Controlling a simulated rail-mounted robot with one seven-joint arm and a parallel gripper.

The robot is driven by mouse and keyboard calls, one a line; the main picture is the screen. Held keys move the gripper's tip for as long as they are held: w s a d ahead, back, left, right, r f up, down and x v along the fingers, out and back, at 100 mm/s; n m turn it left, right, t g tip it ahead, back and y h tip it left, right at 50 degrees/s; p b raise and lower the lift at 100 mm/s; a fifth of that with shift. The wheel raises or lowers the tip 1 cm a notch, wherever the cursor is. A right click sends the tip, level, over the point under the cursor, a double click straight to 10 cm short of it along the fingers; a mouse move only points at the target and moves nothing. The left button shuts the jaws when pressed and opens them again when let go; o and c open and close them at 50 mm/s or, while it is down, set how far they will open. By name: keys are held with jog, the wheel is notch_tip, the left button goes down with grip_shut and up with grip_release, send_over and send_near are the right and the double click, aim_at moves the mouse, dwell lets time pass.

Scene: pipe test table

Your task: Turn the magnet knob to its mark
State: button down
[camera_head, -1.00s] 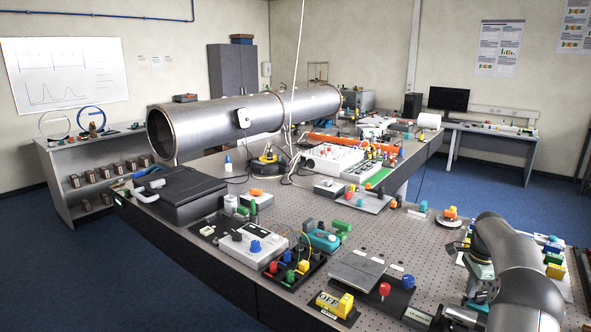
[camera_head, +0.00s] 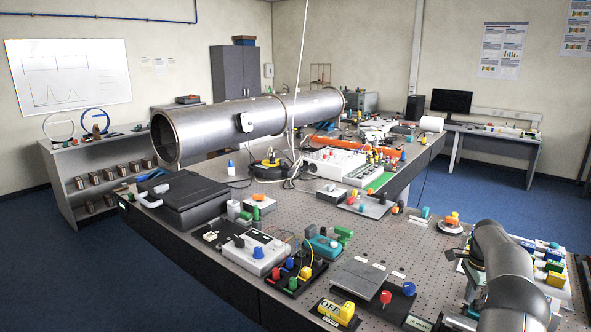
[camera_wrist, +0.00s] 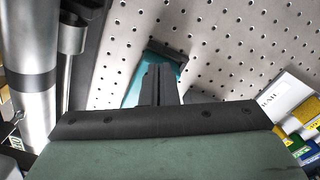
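I cannot tell for certain which part is the magnet knob, and no mark can be read. My gripper (camera_wrist: 158,84) points down at the perforated table top in the wrist view. Its two black fingers are together, with nothing visible between them. A teal piece (camera_wrist: 133,92) with a dark end shows behind the fingers; I cannot tell whether they touch it. In the head view my arm hides most of the area around the gripper. A red knob (camera_head: 386,297) and a blue knob (camera_head: 408,288) stand on a black plate left of my arm.
A yellow OFF block (camera_head: 337,312) stands near the front edge. Colored blocks (camera_head: 551,267) lie right of my arm. A round base with an orange top (camera_head: 452,222) stands behind it. A metal cylinder (camera_wrist: 35,75) fills the wrist view's left side.

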jog(key=shift+w+d, duration=0.1)
dwell(0.6)
jog(key=shift+w+a, duration=0.2)
jog(key=shift+a, duration=0.1)
notch_tip(320, 180, up, 6)
jog(key=shift+p, duration=0.4)
jog(key=shift+a, duration=0.15)
